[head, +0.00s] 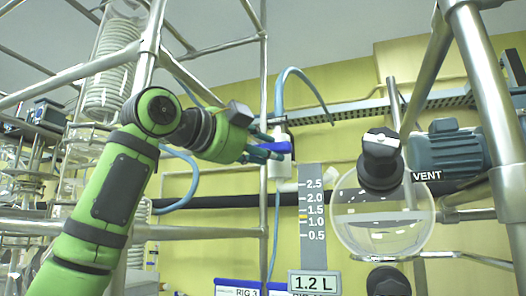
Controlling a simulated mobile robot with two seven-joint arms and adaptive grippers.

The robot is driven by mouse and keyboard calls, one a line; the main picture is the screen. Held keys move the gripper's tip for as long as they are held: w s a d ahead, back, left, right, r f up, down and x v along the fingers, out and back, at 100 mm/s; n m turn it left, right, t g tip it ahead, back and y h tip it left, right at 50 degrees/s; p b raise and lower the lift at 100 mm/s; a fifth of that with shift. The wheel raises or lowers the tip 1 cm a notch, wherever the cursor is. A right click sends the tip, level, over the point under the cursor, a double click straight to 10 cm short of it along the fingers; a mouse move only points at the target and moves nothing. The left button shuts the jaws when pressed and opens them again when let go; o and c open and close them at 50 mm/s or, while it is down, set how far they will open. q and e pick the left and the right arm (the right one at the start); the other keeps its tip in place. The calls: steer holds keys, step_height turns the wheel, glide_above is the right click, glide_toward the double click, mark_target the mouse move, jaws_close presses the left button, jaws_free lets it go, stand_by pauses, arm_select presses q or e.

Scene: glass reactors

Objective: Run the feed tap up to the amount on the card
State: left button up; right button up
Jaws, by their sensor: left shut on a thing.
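My left gripper (268,152) comes in from the left on the green arm. It is shut on the blue lever of the feed tap (276,147), whose pale body hangs below; its fingers partly hide the lever. The round glass vessel (350,235) at right holds greyish liquid, its surface roughly level with the marks between 1.0 and 1.5 on the grey scale (312,195); the exact reading is unclear. A yellow mark shows on the scale there. The card (314,283) below reads "1.2 L". My right gripper is not in view.
A black knob (381,155) above the vessel stands beside a "VENT" label. Another dark knob (388,281) is below. A blue-grey motor (447,152) and steel frame tubes (480,90) crowd the right. Coiled glassware (112,70) stands at left, and a "RIG 3" sign (238,291) at the bottom.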

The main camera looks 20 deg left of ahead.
arm_select(q)
steer(key=o, duration=0.8)
steer(key=shift+w+d+f, duration=0.1)
steer(key=shift+d+f, duration=0.05)
steer(key=shift+f, duration=0.15)
steer(key=shift+o, duration=1.4)
steer(key=shift+r, duration=0.15)
steer(key=shift+s, duration=0.2)
steer(key=v, duration=1.2)
steer(key=shift+r, duration=0.1)
